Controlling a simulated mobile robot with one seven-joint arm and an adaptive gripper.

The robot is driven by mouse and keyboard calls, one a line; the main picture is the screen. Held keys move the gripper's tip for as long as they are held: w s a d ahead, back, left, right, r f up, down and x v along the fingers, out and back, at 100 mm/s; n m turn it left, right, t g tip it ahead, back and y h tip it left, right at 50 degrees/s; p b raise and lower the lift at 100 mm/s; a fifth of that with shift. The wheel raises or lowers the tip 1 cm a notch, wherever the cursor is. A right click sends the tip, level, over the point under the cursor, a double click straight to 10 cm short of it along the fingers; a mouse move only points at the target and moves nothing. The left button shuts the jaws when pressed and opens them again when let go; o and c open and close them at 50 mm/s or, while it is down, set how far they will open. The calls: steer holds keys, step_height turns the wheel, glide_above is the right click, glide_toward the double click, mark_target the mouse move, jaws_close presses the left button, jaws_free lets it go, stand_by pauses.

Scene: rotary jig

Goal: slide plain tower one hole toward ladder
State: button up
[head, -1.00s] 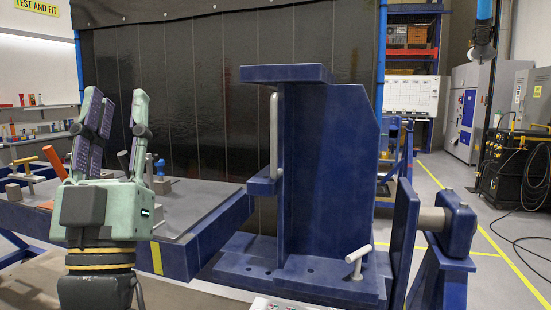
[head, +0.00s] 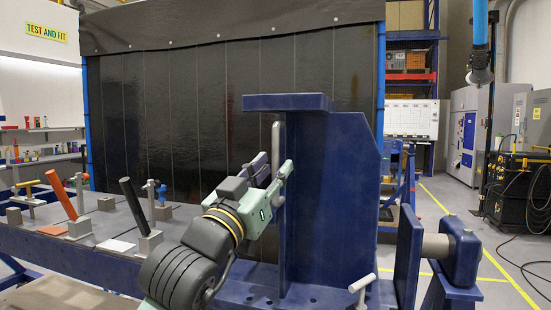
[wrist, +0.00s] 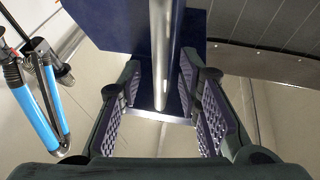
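A plain blue tower (head: 335,190) stands upright on a blue foot with a row of holes, right of centre in the head view. A grey vertical bar handle (head: 276,135) runs down its left side; it also shows in the wrist view (wrist: 162,45). My gripper (head: 272,172) is at the handle. In the wrist view my gripper (wrist: 160,78) is open, its purple pads on either side of the bar with gaps visible. A grey T-handled pin (head: 362,284) stands at the tower's foot on the right. I cannot make out a ladder.
A blue fixture table (head: 90,262) with clamps and handled tools lies to the left. A blue plate (head: 408,255) on a rotary shaft stands close right of the tower. A black strip curtain (head: 200,110) hangs behind.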

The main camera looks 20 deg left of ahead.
steer(key=shift+x, duration=0.95)
jaws_close()
